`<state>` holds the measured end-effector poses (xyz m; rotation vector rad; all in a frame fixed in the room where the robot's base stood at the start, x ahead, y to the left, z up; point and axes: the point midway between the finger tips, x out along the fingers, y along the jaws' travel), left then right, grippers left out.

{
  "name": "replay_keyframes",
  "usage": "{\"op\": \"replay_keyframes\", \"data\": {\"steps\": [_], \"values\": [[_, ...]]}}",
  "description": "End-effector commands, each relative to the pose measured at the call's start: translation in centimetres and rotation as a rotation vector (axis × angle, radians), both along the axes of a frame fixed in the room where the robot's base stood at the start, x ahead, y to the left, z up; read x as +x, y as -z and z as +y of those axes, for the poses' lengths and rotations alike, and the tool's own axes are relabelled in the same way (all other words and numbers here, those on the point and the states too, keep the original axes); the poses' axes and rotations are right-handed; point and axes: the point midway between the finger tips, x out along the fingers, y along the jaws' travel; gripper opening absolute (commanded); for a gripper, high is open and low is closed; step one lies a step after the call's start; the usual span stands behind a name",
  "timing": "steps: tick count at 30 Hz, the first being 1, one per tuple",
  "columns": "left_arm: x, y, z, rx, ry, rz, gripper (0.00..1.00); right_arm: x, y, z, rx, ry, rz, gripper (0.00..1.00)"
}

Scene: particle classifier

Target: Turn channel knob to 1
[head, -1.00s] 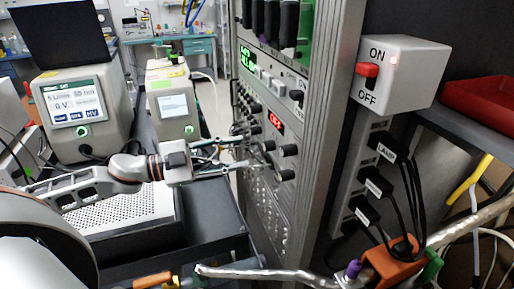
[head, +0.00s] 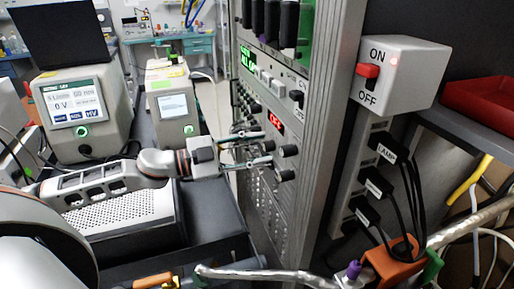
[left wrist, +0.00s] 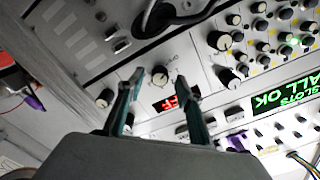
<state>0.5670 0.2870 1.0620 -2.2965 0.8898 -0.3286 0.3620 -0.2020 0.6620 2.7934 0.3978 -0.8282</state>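The rack panel (head: 262,185) carries a small red display (head: 276,121) with several dark knobs below it. In the left wrist view, a dark knob with a pale cap (left wrist: 160,76) sits beside the red display (left wrist: 165,104); its label and pointer are too small to read. My left gripper (head: 268,153) is open at the panel, and its fingertips (left wrist: 165,82) appear on either side of this knob, apart from each other. I cannot tell whether they touch it. The fingers largely hide it in the head view. My right gripper is not in view.
Neighbouring knobs sit close by at right (head: 289,151) and lower right (head: 286,176). A white ON/OFF switch box (head: 405,80) is mounted right of the rack. A perforated grey box (head: 125,212) lies under my left arm. A silver tube (head: 270,272) crosses in front.

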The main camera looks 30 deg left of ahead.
Motion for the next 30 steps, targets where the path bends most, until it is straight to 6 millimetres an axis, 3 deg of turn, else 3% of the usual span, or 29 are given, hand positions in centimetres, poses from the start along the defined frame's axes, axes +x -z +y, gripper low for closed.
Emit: {"op": "replay_keyframes", "data": {"steps": [8,13,30], "values": [[0.0,0.1,0.0,0.000,-0.001,0.001,0.36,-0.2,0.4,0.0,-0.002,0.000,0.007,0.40],[0.0,0.1,0.0,0.000,-0.001,0.001,0.00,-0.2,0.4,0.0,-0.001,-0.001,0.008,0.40],[0.0,0.0,-0.1,0.102,-0.001,-0.092,0.00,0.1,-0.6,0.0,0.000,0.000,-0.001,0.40]]}}
